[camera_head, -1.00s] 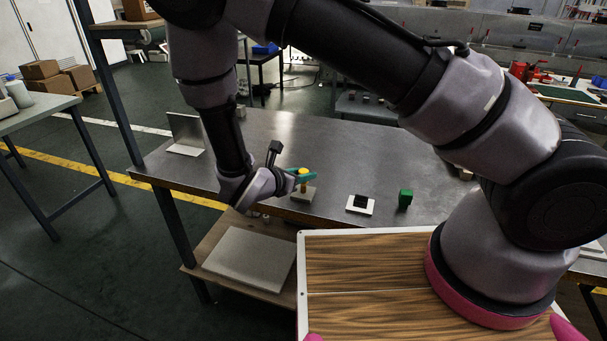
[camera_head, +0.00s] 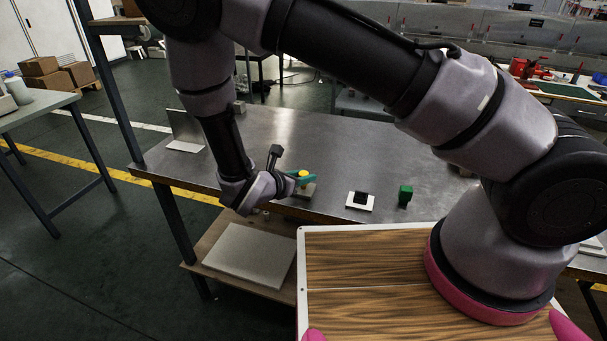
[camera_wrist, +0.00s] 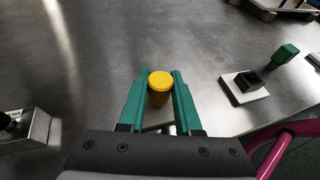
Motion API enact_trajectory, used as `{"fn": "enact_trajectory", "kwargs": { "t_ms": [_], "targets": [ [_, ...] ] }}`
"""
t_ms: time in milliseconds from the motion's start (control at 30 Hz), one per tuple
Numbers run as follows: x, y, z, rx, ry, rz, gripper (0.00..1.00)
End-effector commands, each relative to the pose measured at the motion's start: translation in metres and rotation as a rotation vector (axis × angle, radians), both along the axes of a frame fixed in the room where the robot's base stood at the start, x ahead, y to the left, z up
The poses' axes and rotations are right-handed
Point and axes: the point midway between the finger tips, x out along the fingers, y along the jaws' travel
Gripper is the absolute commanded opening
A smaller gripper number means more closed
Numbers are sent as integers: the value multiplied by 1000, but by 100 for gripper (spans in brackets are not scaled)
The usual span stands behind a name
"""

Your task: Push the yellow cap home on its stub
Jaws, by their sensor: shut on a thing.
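The yellow cap (camera_wrist: 160,88) sits between the two teal fingers of my gripper (camera_wrist: 160,92) in the wrist view. The fingers are shut on it from both sides. Part of a pale base plate (camera_head: 306,191) shows below the cap.
A white plate with a black square socket (camera_head: 361,199) and a green block (camera_head: 405,195) stand to the right on the metal table (camera_head: 300,138). A metal bracket (camera_head: 184,132) stands at the left. The table behind the cap is clear.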

Motion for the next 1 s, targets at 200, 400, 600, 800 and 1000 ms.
{"fn": "enact_trajectory", "kwargs": {
  "t_ms": [200,400,600,800,1000],
  "targets": [
    [0,0,-6,0,0,0,0],
    [0,0,-11,-1,1,0,0],
    [0,0,-15,0,0,0,36],
    [0,0,-15,0,0,0,68],
    [-1,1,-14,0,0,1,68]
  ]
}}
